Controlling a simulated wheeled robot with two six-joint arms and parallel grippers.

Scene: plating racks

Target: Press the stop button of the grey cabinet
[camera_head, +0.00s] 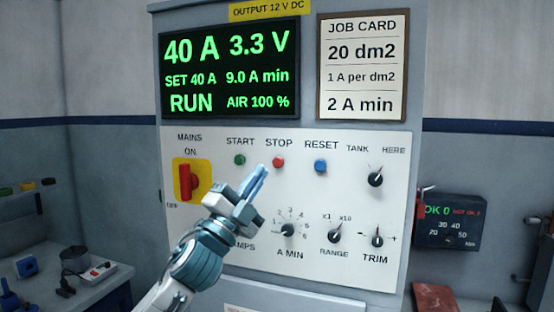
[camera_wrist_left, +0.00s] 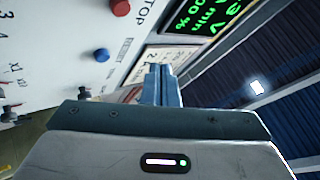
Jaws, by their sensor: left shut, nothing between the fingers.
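The grey cabinet (camera_head: 360,8) stands upright in the middle of the head view, with a white control panel on its front. Its red stop button (camera_head: 278,162) sits under the word STOP, between the green start button (camera_head: 240,160) and the blue reset button (camera_head: 320,166). The red button (camera_wrist_left: 121,8) also shows at the top of the left wrist view. My left gripper (camera_head: 262,170) is shut and empty, its fingertips just below and left of the red button in the head view. In the wrist view the fingers (camera_wrist_left: 159,78) appear apart from it. My right gripper is out of view.
The cabinet display (camera_head: 230,72) reads RUN, 40 A and 3.3 V. The red mains switch (camera_head: 188,182) is at the panel's left, and knobs such as the A MIN knob (camera_head: 288,230) lie below the buttons. A side bench (camera_head: 90,290) holds small items at left.

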